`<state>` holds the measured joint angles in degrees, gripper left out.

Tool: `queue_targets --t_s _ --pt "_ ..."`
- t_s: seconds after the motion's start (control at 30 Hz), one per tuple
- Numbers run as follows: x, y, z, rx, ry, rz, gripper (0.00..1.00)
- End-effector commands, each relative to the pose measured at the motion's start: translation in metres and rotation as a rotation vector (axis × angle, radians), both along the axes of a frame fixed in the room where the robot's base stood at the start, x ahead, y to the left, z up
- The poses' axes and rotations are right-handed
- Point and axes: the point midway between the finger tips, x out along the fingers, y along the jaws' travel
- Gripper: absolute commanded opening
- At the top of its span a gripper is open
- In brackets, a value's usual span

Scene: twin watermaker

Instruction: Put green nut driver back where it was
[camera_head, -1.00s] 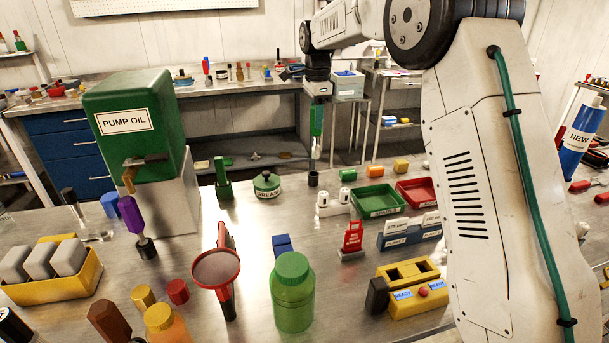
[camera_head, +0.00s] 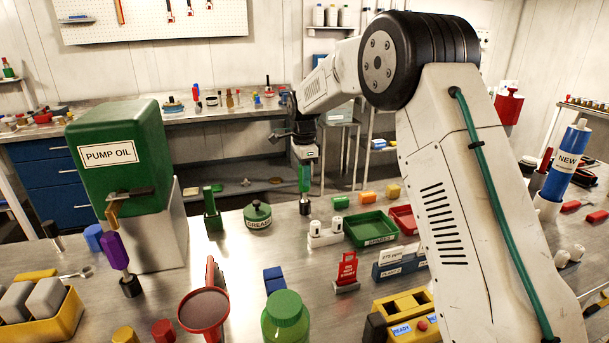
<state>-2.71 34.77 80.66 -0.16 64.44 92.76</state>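The green nut driver (camera_head: 304,179) is upright on the far part of the metal bench, just right of the grease tin. My gripper (camera_head: 304,161) points down from above and appears shut on the top of its handle. A small black holder (camera_head: 305,207) stands directly under the driver. Only a short bit of shaft shows between handle and holder, so the tip appears to be inside it. How deep it sits cannot be told. The fingertips are small and partly hidden against the handle.
Close by are the grease tin (camera_head: 258,216), a white double holder (camera_head: 325,234) and a green tray (camera_head: 371,228). A purple-handled driver (camera_head: 116,251) leans in another black holder by the pump oil tank (camera_head: 118,157).

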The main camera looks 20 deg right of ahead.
Motion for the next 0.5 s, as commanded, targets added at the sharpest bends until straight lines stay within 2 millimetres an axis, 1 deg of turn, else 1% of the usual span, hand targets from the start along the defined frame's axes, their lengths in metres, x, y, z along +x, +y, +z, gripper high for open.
queue_targets --t_s 0.03,0.07,0.1,0.37,0.47,0.5 --pt "0.0 -0.001 0.0 0.0 0.0 -0.001 0.4" --pt "0.0 -0.001 0.0 0.0 0.001 -0.001 0.48" --pt "0.0 -0.001 0.0 0.0 0.001 -0.001 0.51" --pt "0.0 -0.001 0.001 0.0 0.0 -0.001 0.51" --pt "0.0 -0.001 0.007 0.0 0.0 -0.002 0.51" --pt "0.0 -0.001 0.012 0.0 -0.001 -0.002 0.51"
